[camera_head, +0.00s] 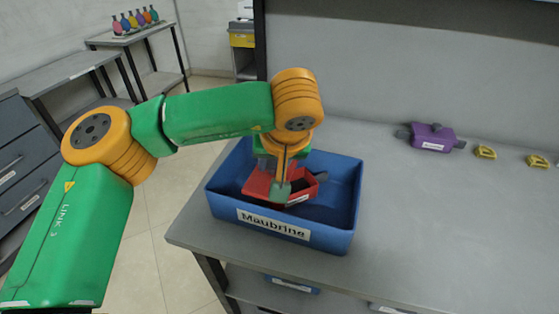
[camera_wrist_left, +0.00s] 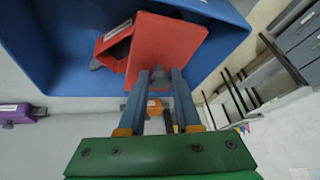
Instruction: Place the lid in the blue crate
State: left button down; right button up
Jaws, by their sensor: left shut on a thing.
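The blue crate (camera_head: 335,240), labelled Maubrine, stands on the grey table. My left gripper (camera_head: 279,187) reaches down into it from above. In the wrist view, my left gripper (camera_wrist_left: 160,76) is shut on the grey knob of a flat red lid (camera_wrist_left: 168,42). The lid (camera_head: 256,184) appears tilted within the crate's outline in the head view. A red open box (camera_head: 308,188) with grey handles sits in the crate beside the lid; it also shows in the wrist view (camera_wrist_left: 113,48). I cannot tell whether the lid touches the box or the crate floor. My right gripper is out of view.
A purple box (camera_head: 432,137) with grey handles and two small yellow objects (camera_head: 485,152) (camera_head: 537,161) stand at the table's back right. The table right of the crate is clear. A far shelf holds several coloured bottles (camera_head: 135,20).

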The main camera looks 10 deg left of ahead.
aim_at(275, 175)
pick_arm(q)
jog(key=f, duration=0.2)
jog(key=w+f, duration=0.1)
jog(key=f, duration=0.1)
jog(key=shift+a+f+p, duration=0.1)
jog(key=shift+f+p, duration=0.2)
jog(key=shift+w, duration=0.1)
jog(key=shift+f, duration=0.1)
jog(key=shift+f+b, duration=0.4)
jog(key=shift+b, duration=0.15)
jog(key=c, duration=0.6)
grip_release()
jog(key=shift+r, duration=0.1)
jog(key=shift+r+p, duration=0.35)
jog(key=shift+p, duration=0.1)
jog(key=b+v, duration=0.1)
jog(key=v, duration=1.1)
jog(key=shift+r, duration=0.1)
